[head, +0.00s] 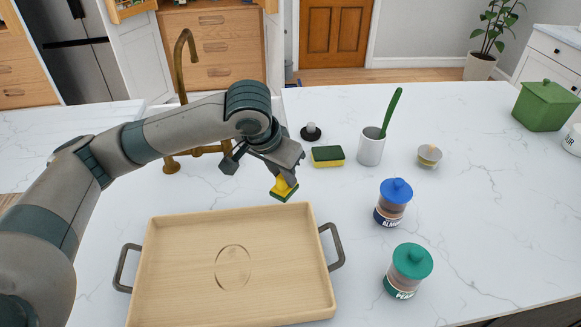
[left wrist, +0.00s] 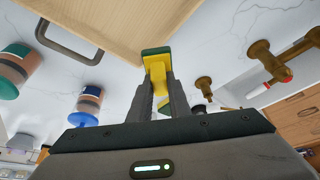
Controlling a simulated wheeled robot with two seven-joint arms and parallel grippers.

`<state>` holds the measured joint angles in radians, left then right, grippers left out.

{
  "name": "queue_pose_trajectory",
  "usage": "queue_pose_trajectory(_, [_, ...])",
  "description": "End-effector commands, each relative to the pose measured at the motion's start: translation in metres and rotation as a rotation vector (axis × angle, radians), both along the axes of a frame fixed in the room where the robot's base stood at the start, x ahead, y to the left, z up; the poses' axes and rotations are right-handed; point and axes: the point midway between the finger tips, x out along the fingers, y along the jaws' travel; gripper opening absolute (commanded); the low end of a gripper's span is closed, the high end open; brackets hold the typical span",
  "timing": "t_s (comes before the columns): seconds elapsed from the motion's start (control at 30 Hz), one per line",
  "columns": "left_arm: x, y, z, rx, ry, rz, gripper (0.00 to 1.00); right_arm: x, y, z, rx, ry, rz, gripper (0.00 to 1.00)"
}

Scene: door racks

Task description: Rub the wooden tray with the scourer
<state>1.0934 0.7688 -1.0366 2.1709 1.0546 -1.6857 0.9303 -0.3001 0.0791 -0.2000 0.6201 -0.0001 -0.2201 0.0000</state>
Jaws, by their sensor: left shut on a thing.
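The wooden tray (head: 190,265) is a pale rectangular tray with dark side handles, lying on the white marble counter at the front. Its corner and one handle also show in the left wrist view (left wrist: 105,18). My left gripper (head: 285,179) is shut on a yellow scourer (head: 283,190) with a dark green pad. In the head view it holds the scourer just beyond the tray's far edge, near the right corner; whether it touches anything there is unclear. In the left wrist view the scourer (left wrist: 157,57) sits between the fingertips. My right gripper is not in view.
A second sponge (head: 328,156) lies beyond the gripper, near a white cup (head: 370,147) with a green-handled brush. Blue-lidded (head: 393,203) and green-lidded (head: 408,270) jars stand right of the tray. A brass faucet (head: 181,70) rises behind my left arm. The counter's right side is mostly clear.

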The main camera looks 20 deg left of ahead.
Motion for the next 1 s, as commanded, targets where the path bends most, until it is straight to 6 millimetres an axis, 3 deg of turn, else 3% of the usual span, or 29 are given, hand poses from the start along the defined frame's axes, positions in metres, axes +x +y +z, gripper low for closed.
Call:
queue_pose_trajectory(0.33, [-0.023, 0.007, -0.007, 0.001, 0.000, 0.248, 0.00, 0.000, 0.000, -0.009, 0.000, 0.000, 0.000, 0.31])
queue_pose_trajectory(1.0, [-0.025, 0.008, -0.007, -0.001, 0.001, 0.274, 0.00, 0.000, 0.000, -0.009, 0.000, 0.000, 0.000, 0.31])
